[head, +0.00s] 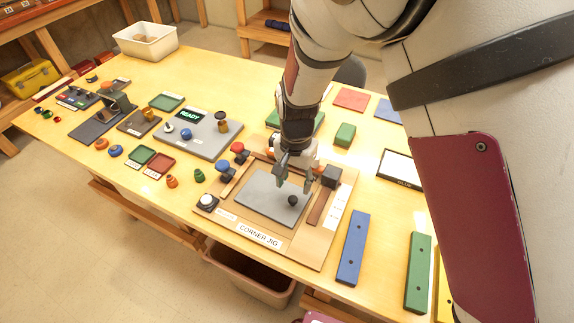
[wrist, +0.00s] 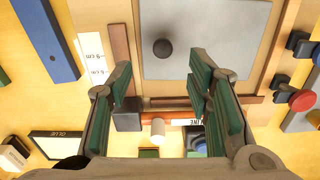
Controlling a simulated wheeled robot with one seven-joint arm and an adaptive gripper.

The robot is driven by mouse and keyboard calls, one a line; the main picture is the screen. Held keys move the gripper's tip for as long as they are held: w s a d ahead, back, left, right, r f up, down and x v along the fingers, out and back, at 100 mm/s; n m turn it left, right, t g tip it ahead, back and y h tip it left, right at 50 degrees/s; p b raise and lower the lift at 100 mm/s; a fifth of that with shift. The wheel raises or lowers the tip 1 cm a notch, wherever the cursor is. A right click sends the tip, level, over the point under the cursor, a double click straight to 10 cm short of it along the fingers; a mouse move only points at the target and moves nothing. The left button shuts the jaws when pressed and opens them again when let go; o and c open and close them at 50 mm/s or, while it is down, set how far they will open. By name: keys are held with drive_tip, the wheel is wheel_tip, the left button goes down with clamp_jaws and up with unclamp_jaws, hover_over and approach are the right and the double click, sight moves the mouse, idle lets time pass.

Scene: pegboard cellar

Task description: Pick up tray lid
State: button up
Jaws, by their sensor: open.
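The tray lid is a flat grey plate (head: 262,196) with a round dark knob (head: 292,200). It lies in the wooden corner jig (head: 322,243) on the table. In the wrist view the grey plate (wrist: 205,40) fills the upper middle, with the knob (wrist: 162,48) left of its centre. My gripper (head: 295,185) is open and empty, pointing down over the lid close to the knob. In the wrist view the open fingers (wrist: 160,68) lie either side of the knob's line, with the knob slightly beyond the tips. I cannot tell the exact height gap.
A dark block (head: 331,176) stands at the jig's back right corner, near my gripper. A blue bar (head: 353,248) and a green bar (head: 418,272) lie to the right. A grey READY station (head: 205,140) stands behind left.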

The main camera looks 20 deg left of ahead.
sight(293, 198)
drive_tip(key=f, duration=0.4)
drive_tip(key=f+p, duration=0.1)
drive_tip(key=f, duration=0.4)
drive_tip(key=shift+w+a, duration=0.1)
drive_tip(key=shift+a, duration=0.1)
drive_tip(key=shift+c, duration=0.2)
clamp_jaws()
